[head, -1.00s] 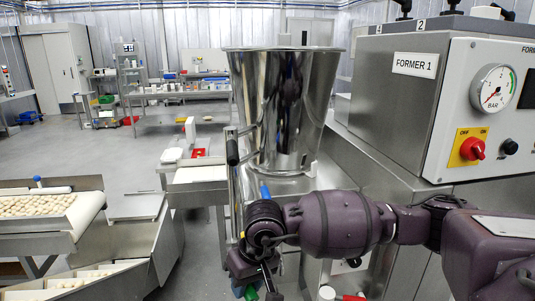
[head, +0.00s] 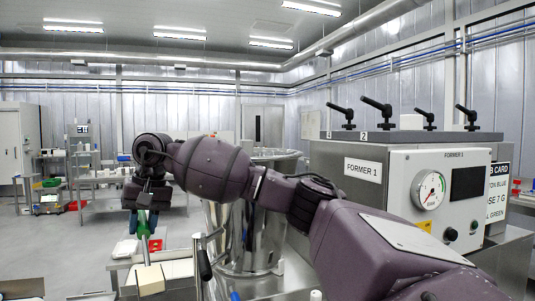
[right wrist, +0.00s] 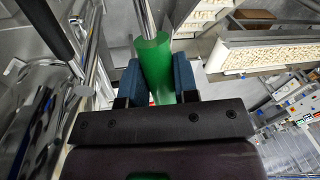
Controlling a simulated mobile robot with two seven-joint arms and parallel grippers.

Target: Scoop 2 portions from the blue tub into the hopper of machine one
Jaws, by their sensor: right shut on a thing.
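My right gripper (head: 143,197) is raised at the left of the head view, left of the hopper. In the right wrist view its blue finger pads (right wrist: 156,82) are shut on a green handle (right wrist: 153,60) with a metal rod running on from it. The green handle (head: 142,224) points down in the head view. A pale block (head: 150,279) shows below it; I cannot tell whether it belongs to the tool. The shiny steel hopper (head: 240,240) stands by the machine marked FORMER 1 (head: 375,165), partly behind my right arm. The blue tub and left gripper are not in view.
A lever (head: 204,262) stands at the hopper's left side. The control panel (head: 430,200) has a gauge and switch. In the right wrist view a tray of pasta (right wrist: 265,57) lies at upper right. Shelves (head: 85,165) stand far back left.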

